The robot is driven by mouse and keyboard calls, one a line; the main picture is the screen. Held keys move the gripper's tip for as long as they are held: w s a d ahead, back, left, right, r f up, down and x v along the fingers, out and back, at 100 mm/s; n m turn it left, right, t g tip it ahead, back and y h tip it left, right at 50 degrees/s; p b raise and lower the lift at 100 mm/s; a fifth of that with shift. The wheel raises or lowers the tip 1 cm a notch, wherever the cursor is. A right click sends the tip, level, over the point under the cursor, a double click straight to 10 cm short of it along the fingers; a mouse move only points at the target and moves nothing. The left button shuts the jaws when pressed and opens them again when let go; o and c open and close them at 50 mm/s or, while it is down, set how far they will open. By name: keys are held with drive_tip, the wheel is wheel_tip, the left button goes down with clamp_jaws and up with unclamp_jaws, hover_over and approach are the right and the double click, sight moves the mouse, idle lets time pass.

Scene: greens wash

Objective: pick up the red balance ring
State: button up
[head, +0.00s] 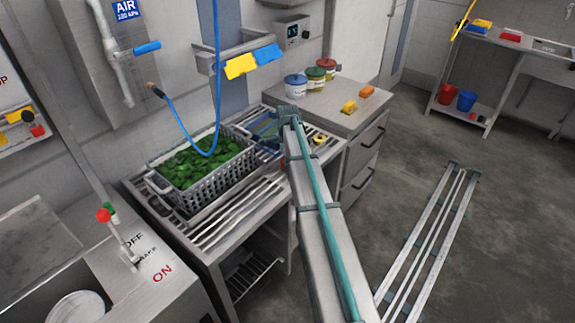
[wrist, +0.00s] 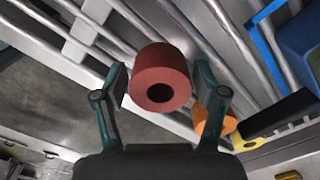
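The red balance ring (wrist: 152,75) is a thick brick-red ring with a dark hole. In the wrist view it shows in the middle, over the metal slats, in line with the space between my two fingertips. My gripper (wrist: 160,82) is open, with one teal finger on each side of the ring. The fingertips look very close to its sides; I cannot tell whether they touch it.
An orange ring (wrist: 214,120) lies just by my right finger, with a yellow ring (wrist: 250,142) beyond it. The yellow ring shows in the head view (head: 319,139). A basket of greens (head: 207,172) stands left on the slatted bench (head: 240,214). A blue hose hangs above it.

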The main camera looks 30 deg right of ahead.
drive_tip(key=c, duration=0.9)
drive_tip(key=shift+r, duration=0.2)
